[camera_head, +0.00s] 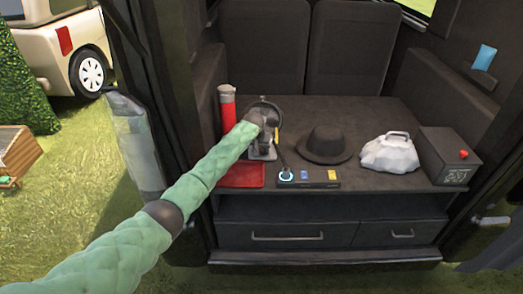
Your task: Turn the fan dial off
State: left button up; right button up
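A flat dark control panel (318,184) lies at the front of the vehicle's cargo shelf. It carries a round dial with a glowing blue ring (286,177) at its left end, plus a blue part and a yellow part. My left gripper (274,133) is above and behind the panel, at the end of my green-sleeved arm, apart from the dial. Its fingers are too small and dark to tell open from shut. Behind it is a dark round thing on a pale base (262,153), apparently the fan, mostly hidden. A thin dark line runs down toward the dial. My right gripper is out of view.
Closed drawers (287,236) are below. The door frame stands left.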

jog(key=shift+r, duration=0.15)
pick_arm(q)
jog(key=c, duration=0.7)
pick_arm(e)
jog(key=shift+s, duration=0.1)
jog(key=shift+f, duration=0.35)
pick_arm(q)
jog(key=shift+n+p, duration=0.3)
jog(key=n+y+p, duration=0.1)
jog(key=n, duration=0.1)
jog(key=n+y+p, duration=0.1)
jog(key=n+p, duration=0.1)
jog(key=shift+s+d, duration=0.1)
jog(key=shift+d, duration=0.1)
jog(key=shift+n, duration=0.7)
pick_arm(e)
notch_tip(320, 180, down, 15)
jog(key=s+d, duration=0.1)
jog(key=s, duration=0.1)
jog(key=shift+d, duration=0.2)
